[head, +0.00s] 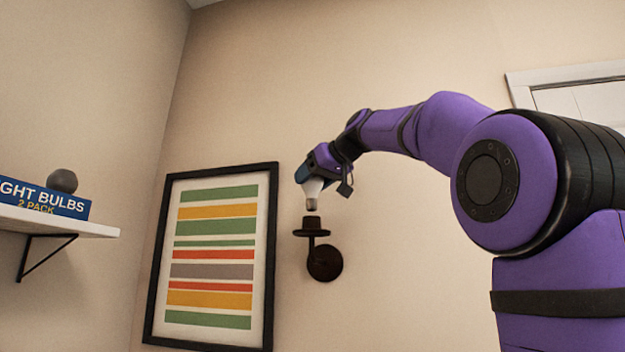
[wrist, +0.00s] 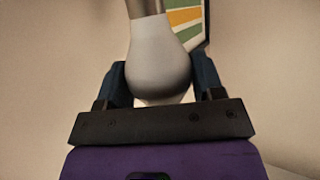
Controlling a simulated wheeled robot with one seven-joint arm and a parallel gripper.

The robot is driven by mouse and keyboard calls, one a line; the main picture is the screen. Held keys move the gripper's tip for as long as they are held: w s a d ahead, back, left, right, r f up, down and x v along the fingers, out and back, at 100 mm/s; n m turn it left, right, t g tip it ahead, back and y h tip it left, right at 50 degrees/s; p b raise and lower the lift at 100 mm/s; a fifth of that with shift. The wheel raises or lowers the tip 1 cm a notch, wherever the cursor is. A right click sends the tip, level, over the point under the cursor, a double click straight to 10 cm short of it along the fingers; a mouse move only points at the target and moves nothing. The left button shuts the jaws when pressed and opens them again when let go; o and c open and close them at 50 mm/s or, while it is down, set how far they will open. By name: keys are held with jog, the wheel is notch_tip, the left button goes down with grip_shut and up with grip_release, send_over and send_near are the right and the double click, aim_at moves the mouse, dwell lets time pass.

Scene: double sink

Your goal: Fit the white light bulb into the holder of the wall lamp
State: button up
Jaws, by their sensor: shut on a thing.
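The white light bulb (head: 312,189) is in my gripper (head: 309,178), with its metal base pointing down in the head view. In the wrist view, the bulb (wrist: 159,62) sits between the two blue fingers of my gripper (wrist: 160,82), which are shut on its round glass. The wall lamp (head: 325,263) is dark brown, with a round wall plate and a curved arm. Its holder (head: 312,224) opens upward, just below the bulb's base. A small gap shows between base and holder in the head view. The wrist view does not show the lamp.
A framed striped picture (head: 159,262) hangs on the wall left of the lamp. A white shelf (head: 60,225) at far left bears a blue light bulb box (head: 40,197) and a grey ball-like thing (head: 62,181). A white frame (head: 570,75) is at upper right.

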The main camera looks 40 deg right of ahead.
aim_at(318, 189)
jog(key=shift+f, duration=1.9)
dwell(0.5)
jog(key=o, duration=0.8)
jog(key=v, duration=1)
jog(key=shift+s+d+r, duration=0.1)
jog(key=shift+s+r, duration=0.05)
jog(key=shift+s, duration=0.2)
jog(key=s+a+f+g, duration=0.2)
jog(key=s+a+f, duration=0.2)
jog(key=f, duration=1.1)
jog(key=s+a+f+m+g+h, duration=0.1)
jog(key=s+a+f+g, duration=0.2)
jog(key=f, duration=1.3)
jog(key=s+a+f+g, duration=0.3)
jog(key=s+a+f, duration=0.4)
jog(key=f, duration=0.9)
jog(key=shift+s+a+m+h, duration=0.15)
jog(key=shift+s+h, duration=0.05)
jog(key=shift+s, duration=0.35)
jog(key=shift+s+a+m+h, duration=0.1)
jog(key=shift+s+m+h, duration=0.1)
jog(key=shift+s, duration=0.35)
